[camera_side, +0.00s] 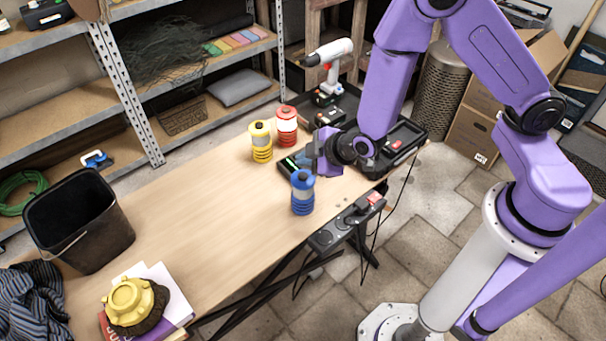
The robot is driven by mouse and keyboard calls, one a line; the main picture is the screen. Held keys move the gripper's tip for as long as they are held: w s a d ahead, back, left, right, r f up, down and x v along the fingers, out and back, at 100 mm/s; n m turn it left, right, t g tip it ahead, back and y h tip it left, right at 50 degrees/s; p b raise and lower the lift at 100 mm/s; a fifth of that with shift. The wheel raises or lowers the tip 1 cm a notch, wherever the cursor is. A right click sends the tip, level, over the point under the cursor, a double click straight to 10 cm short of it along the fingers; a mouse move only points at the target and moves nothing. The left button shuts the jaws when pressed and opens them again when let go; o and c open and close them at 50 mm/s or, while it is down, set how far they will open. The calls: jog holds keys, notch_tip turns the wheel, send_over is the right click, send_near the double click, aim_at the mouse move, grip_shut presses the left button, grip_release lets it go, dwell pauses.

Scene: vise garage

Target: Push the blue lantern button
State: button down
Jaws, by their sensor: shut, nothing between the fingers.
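The blue lantern (303,203) stands upright near the right part of the table's front edge. It has a blue ribbed base, a pale band and a blue top. A yellow lantern (261,143) and a red lantern (286,127) stand farther back to the left.
A dark box with a green strip (290,165) lies behind the blue lantern. A white drill (328,62) and an open black case (400,142) are at the back right. A black bin (80,225) stands on the left. The table's middle (205,220) is clear.

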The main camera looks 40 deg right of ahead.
jog(key=shift+f, duration=1.05)
jog(key=shift+f, duration=0.1)
dwell(1.3)
jog(key=shift+f, duration=0.3)
jog(key=shift+f, duration=0.45)
dwell(0.7)
jog(key=shift+r, duration=0.85)
jog(key=shift+r, duration=2.5)
